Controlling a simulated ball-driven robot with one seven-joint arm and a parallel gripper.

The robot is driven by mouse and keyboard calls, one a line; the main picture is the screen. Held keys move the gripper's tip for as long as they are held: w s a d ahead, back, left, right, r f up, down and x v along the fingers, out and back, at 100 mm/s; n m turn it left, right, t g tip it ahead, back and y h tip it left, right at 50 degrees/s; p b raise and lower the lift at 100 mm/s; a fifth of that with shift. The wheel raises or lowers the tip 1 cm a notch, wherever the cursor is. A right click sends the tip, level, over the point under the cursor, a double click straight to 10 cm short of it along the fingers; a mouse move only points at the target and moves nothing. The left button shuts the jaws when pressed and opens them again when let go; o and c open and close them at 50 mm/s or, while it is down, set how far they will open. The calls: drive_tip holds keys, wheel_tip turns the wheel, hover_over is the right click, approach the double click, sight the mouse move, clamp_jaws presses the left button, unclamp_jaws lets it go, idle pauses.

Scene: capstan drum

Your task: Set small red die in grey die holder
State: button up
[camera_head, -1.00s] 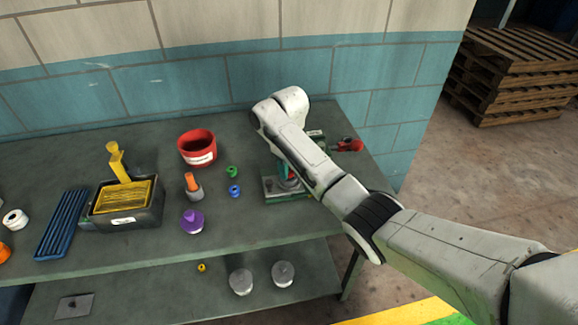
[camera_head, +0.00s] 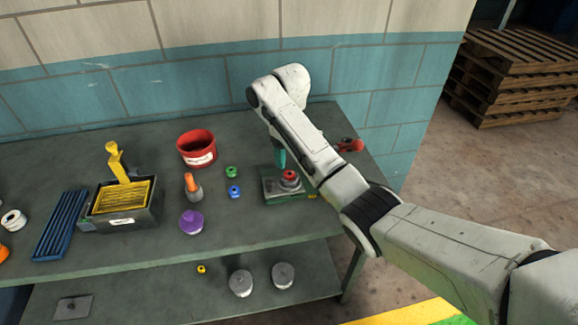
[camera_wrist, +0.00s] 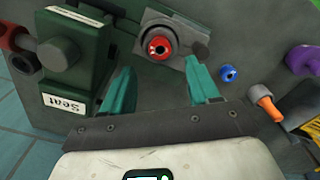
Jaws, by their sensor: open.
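The small red die (camera_head: 289,174) sits in the top of the round grey die holder (camera_head: 289,184) on a flat plate near the right end of the bench. In the wrist view the red die (camera_wrist: 160,47) shows as a ring with a dark centre, inside the grey holder (camera_wrist: 152,33). My gripper (camera_wrist: 160,68) is open, with its two teal fingers apart and nothing between them. In the head view one teal finger of my gripper (camera_head: 279,157) shows just behind and left of the holder, apart from the die.
A green block with a "Seat" label (camera_wrist: 64,103) stands beside the plate. Blue (camera_head: 234,191) and green (camera_head: 231,172) dies, an orange-topped piece (camera_head: 193,186), a purple piece (camera_head: 192,221) and a red tub (camera_head: 197,148) stand to the left. Bench is bare between them.

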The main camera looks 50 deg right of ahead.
sight(289, 174)
wheel_tip(289, 174, up, 7)
drive_tip(key=p, duration=0.5)
drive_tip(key=s+a+f+t+y, duration=0.1)
drive_tip(key=s+a+f, duration=0.4)
drive_tip(key=a+f, duration=0.25)
drive_tip(key=s+a+f+y, duration=0.1)
drive_tip(key=s+a+f, duration=0.5)
drive_tip(key=a, duration=0.3)
drive_tip(key=s+f+h, duration=0.1)
drive_tip(key=s+h, duration=0.1)
drive_tip(key=s, duration=2.2)
drive_tip(key=shift+a+f+m+h, duration=0.25)
drive_tip(key=shift+m+h, duration=0.05)
drive_tip(key=shift+m, duration=0.1)
